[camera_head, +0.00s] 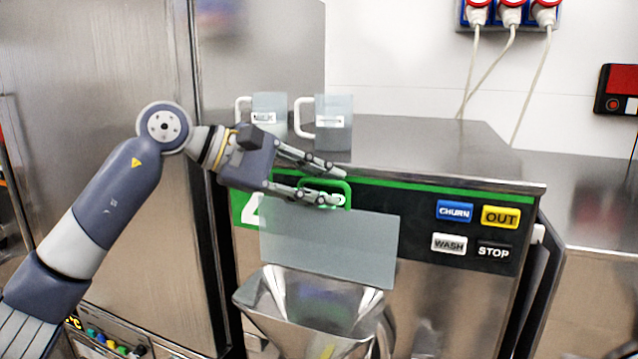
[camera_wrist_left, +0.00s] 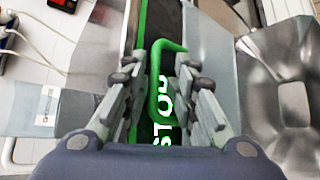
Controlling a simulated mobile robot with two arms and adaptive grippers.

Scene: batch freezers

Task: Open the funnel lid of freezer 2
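The funnel lid (camera_head: 335,250) of the freezer is a grey plate with a green handle (camera_head: 347,190) at its top edge. It stands raised, nearly upright, against the freezer front. The metal funnel (camera_head: 258,308) below it shows its open mouth, which also shows in the left wrist view (camera_wrist_left: 290,95). My left gripper (camera_head: 342,187) is at the handle, its fingers apart. In the left wrist view the handle (camera_wrist_left: 157,80) lies between the fingers, nearer the right one, with a gap on the left. Whether a finger touches it I cannot tell. My right gripper is not in view.
Two grey jugs (camera_head: 335,125) (camera_head: 270,105) with white handles stand on the freezer top behind my gripper. CHURN (camera_head: 454,211), OUT, WASH and STOP buttons sit to the right on the front panel. A tall metal cabinet (camera_head: 100,60) stands at the left. The top's right side is clear.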

